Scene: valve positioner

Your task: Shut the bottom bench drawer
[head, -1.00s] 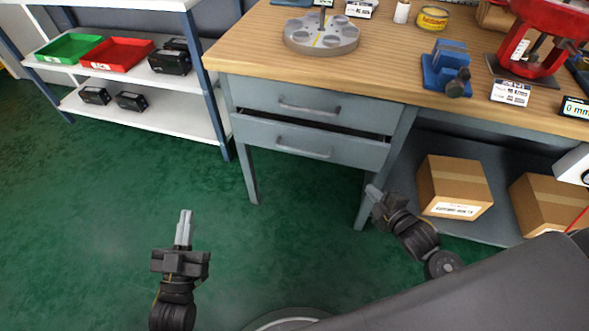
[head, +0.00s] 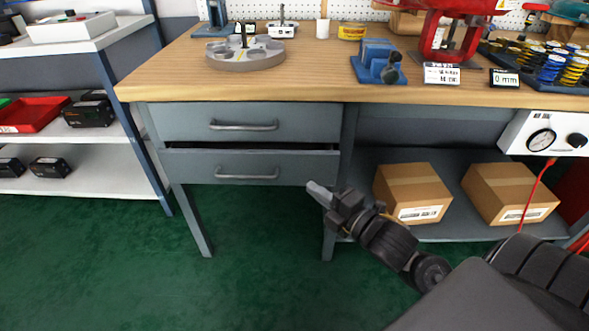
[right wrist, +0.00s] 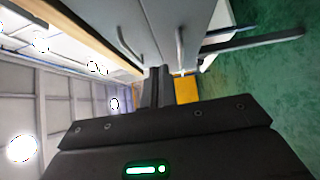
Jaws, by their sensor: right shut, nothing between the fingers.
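The bottom bench drawer (head: 300,168) is the lower of two grey drawers under the wooden bench top. It stands out a little, with a dark gap above its front, and has a bar handle (head: 247,177). The top drawer (head: 180,122) looks closed. My right gripper (head: 318,190) is shut and empty, just below the bottom drawer's right end; I cannot tell whether it touches. In the right wrist view the shut fingers (right wrist: 155,88) point toward the drawer fronts, where the bottom drawer's handle (right wrist: 180,48) shows. My left gripper is out of view.
A bench leg (head: 330,235) stands behind my right gripper. Two cardboard boxes (head: 411,185) sit on the low shelf at right. A shelf rack (head: 95,172) with a red bin (head: 35,115) stands at left. The green floor before the drawers is clear.

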